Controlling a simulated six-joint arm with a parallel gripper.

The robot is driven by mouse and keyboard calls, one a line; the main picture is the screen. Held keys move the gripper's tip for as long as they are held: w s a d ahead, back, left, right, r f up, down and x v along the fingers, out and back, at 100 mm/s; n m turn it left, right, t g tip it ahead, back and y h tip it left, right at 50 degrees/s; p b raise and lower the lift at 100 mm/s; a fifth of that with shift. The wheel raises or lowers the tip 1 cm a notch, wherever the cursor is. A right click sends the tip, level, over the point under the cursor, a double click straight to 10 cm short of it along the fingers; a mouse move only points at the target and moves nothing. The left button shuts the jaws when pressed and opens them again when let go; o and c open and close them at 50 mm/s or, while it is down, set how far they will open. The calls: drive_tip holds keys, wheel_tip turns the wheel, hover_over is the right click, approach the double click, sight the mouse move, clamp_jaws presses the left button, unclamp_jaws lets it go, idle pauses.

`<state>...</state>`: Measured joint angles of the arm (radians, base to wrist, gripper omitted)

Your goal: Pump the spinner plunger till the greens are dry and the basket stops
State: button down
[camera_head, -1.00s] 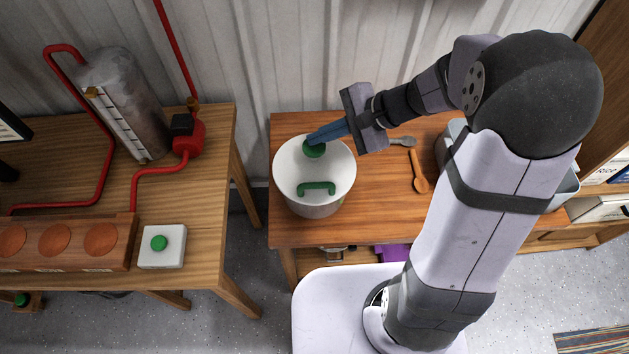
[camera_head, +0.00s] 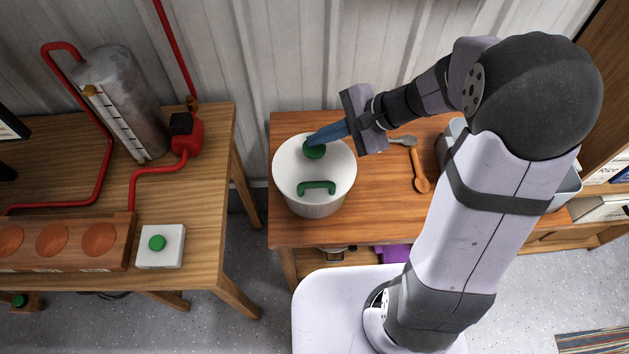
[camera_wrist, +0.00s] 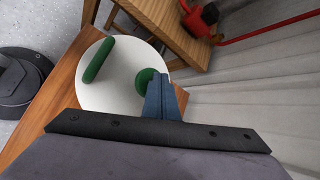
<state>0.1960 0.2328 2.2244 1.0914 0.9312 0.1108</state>
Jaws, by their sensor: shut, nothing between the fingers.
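The salad spinner (camera_head: 318,204) is a white round tub with a white lid, standing on the small wooden table. On its lid are a round green plunger knob (camera_head: 314,151) towards the back and a green handle (camera_head: 316,187) towards the front. My gripper (camera_head: 312,140) is shut and empty, its blue fingertips at the plunger knob. In the wrist view the fingertips (camera_wrist: 161,82) overlap the edge of the green knob (camera_wrist: 147,80); whether they press on it I cannot tell. The greens and the basket are hidden inside the tub.
A wooden spoon (camera_head: 419,176) and a grey-headed utensil (camera_head: 403,141) lie right of the spinner. A grey bin (camera_head: 570,190) is partly behind my arm. On the left table are a white box with a green button (camera_head: 161,247), a red pump (camera_head: 187,135) and a metal tank (camera_head: 127,105).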

sight(320, 147)
drive_tip(key=shift+f+b, duration=0.75)
drive_tip(key=shift+f, duration=0.05)
idle(0.8)
drive_tip(key=shift+r, duration=0.2)
drive_tip(key=shift+r+p, duration=1.05)
drive_tip(key=shift+p, duration=0.05)
wheel_tip(320, 147, up, 6)
drive_tip(key=p, duration=0.5)
drive_tip(key=shift+r, duration=0.1)
idle(2.4)
wheel_tip(320, 147, up, 3)
drive_tip(key=p, duration=0.3)
